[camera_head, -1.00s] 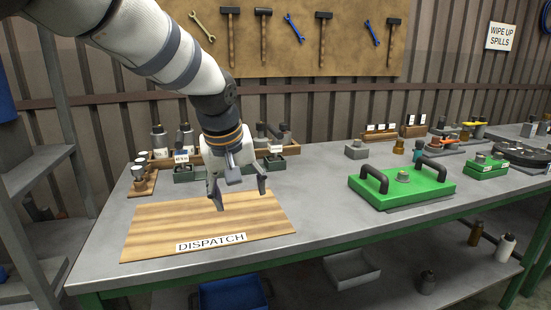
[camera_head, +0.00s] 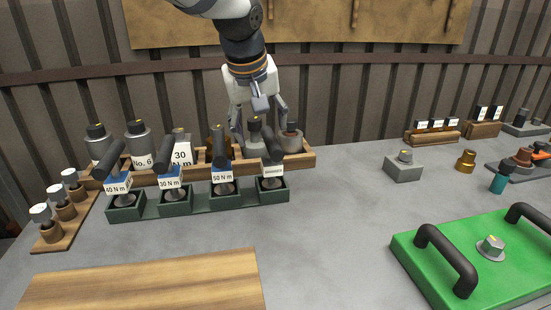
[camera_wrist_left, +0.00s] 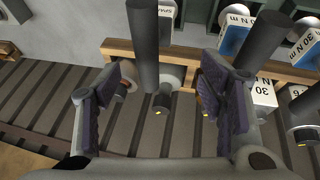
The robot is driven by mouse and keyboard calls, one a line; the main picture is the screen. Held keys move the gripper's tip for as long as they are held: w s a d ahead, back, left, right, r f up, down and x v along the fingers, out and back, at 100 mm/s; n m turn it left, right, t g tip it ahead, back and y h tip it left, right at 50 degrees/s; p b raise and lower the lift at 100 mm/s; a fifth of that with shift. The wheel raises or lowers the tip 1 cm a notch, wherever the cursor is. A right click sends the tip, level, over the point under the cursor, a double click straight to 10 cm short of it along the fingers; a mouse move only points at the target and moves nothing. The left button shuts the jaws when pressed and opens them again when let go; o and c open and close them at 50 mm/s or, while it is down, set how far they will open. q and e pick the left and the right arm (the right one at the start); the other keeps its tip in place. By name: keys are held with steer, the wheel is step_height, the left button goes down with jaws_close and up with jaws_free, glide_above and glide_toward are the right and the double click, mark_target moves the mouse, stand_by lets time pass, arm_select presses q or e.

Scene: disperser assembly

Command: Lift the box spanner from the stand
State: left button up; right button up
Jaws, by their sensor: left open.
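A dark-handled tool (camera_head: 271,148) leans in the rightmost holder of the green stand (camera_head: 216,204). Its small white card (camera_head: 272,171) seems to read spanner, so I take it as the box spanner. My left gripper (camera_head: 260,118) is open and points down above and behind that handle, over the wooden rack. In the left wrist view the dark handle (camera_wrist_left: 143,42) rises beside a card, and the open fingers (camera_wrist_left: 165,97) stand apart with nothing clearly held. The handle's lower end is hidden in the holder. My right gripper is not in view.
Handles labelled 40, 30 and 50 N m stand close to the left. A wooden rack (camera_head: 308,158) with several grey and brown pieces runs behind. A green plate with black handles (camera_head: 486,262) lies right, near a grey block (camera_head: 403,169). The bench between is clear.

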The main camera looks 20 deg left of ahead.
mark_target(271, 165)
arm_select(q)
steer(key=b+x, duration=0.1)
steer(key=x, duration=0.8)
steer(key=shift+w+d+f, duration=0.1)
steer(key=shift+d+f, duration=0.1)
steer(key=shift+r, duration=0.15)
steer(key=c, duration=1.4)
jaws_close()
steer(key=shift+r, duration=0.15)
